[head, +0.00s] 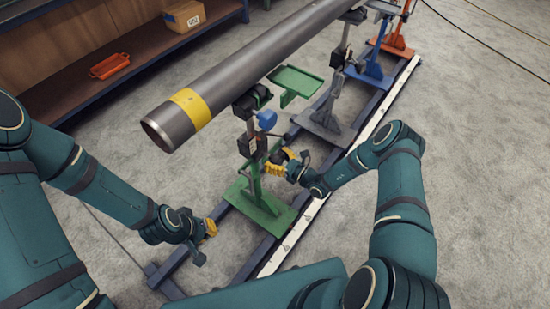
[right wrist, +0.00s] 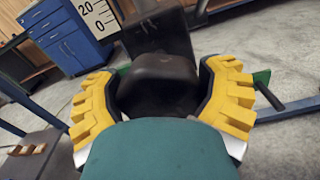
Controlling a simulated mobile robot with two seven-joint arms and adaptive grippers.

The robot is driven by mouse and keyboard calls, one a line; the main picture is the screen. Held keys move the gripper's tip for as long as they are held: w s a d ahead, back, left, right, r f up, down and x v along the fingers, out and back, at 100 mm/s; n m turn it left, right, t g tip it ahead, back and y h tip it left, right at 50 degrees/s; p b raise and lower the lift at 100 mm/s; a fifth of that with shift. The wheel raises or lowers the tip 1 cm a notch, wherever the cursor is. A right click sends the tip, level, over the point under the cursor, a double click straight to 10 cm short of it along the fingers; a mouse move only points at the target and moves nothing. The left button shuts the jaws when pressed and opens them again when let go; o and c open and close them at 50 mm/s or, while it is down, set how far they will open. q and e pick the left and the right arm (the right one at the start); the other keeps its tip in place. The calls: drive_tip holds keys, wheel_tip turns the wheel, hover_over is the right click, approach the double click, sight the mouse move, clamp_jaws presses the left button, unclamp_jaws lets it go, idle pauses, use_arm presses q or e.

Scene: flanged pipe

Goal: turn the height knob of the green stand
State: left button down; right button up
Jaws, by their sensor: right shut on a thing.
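The green stand (head: 262,207) stands on the rails under the near end of the grey pipe (head: 240,75), which has a yellow band. My right gripper (head: 280,165) is at the stand's upright from the right. In the right wrist view, its yellow fingers (right wrist: 165,100) are shut around a dark, rounded knob (right wrist: 163,80), one on each side. A scale plate marked 20 and 0 (right wrist: 97,15) shows behind the knob. The knob is mostly hidden by the gripper in the head view. My left gripper (head: 208,232) is low by the left rail, away from the stand; its finger opening is unclear.
A blue knob (head: 266,120) and a green tray (head: 296,82) are near the top of the stand. Grey (head: 325,120), blue (head: 370,70) and orange (head: 393,45) stands follow along the rails. A shelf (head: 130,65) stands at the back left. Open floor lies on the right.

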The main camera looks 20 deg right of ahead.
drive_tip(key=shift+n, duration=0.3)
drive_tip(key=n+p, duration=0.2)
drive_tip(key=n, duration=0.3)
drive_tip(key=shift+s, duration=0.1)
drive_tip(key=n+p, duration=0.2)
drive_tip(key=n, duration=0.4)
drive_tip(key=shift+a+n+p, duration=0.15)
drive_tip(key=shift+n+p, duration=0.25)
drive_tip(key=n+p, duration=0.2)
drive_tip(key=n, duration=0.2)
drive_tip(key=shift+s+f, duration=0.1)
drive_tip(key=n+p, duration=0.2)
drive_tip(key=n, duration=0.3)
drive_tip(key=shift+f, duration=0.15)
drive_tip(key=shift+n, duration=0.3)
drive_tip(key=o, duration=1)
drive_tip(key=shift+o, duration=0.2)
